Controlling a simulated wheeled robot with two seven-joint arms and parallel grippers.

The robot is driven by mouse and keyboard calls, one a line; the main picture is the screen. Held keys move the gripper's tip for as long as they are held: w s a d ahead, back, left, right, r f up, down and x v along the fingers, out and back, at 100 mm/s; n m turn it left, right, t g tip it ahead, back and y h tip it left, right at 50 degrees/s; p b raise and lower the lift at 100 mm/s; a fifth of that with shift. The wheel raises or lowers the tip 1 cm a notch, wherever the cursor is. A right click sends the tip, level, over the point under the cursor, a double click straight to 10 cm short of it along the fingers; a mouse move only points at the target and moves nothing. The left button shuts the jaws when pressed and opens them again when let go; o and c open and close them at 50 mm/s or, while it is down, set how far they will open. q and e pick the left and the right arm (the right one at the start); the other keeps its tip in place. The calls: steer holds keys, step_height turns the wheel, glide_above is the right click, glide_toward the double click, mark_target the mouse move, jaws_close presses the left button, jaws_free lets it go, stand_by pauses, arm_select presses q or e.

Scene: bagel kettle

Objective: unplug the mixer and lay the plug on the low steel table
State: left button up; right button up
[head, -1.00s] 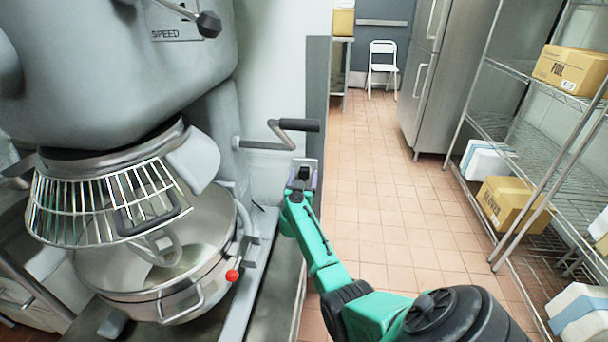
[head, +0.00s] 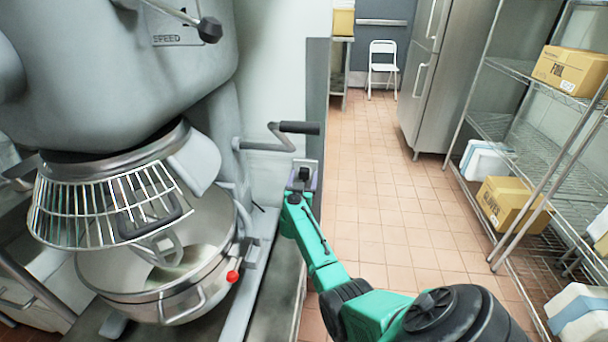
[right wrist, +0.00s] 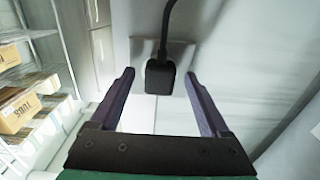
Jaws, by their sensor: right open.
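The mixer (head: 110,70) is the large grey machine at the left of the head view, with a wire guard and a steel bowl. Its black plug (right wrist: 160,75) sits in a pale wall outlet (right wrist: 178,52) in the right wrist view, with the black cord rising from it. The plug also shows small and dark in the head view (head: 304,174). My right gripper (right wrist: 160,82) is open, its two purple fingers on either side of the plug with gaps between. My left gripper is not in view. The low steel table cannot be clearly made out.
The mixer's crank handle (head: 290,128) sticks out just above my right gripper. A wire shelf rack (head: 510,150) with boxes stands at the right. A steel fridge (head: 425,80) and a white chair (head: 382,68) are at the back. The tiled floor (head: 385,200) between is clear.

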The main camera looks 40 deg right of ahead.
steer(key=shift+p, duration=0.35)
jaws_close()
steer(key=shift+a, duration=0.1)
steer(key=shift+p+v, duration=1.25)
steer(key=shift+p, duration=0.05)
steer(key=p+v, duration=0.2)
steer(key=v, duration=0.1)
steer(key=shift+s+a, duration=0.1)
steer(key=shift+s, duration=0.05)
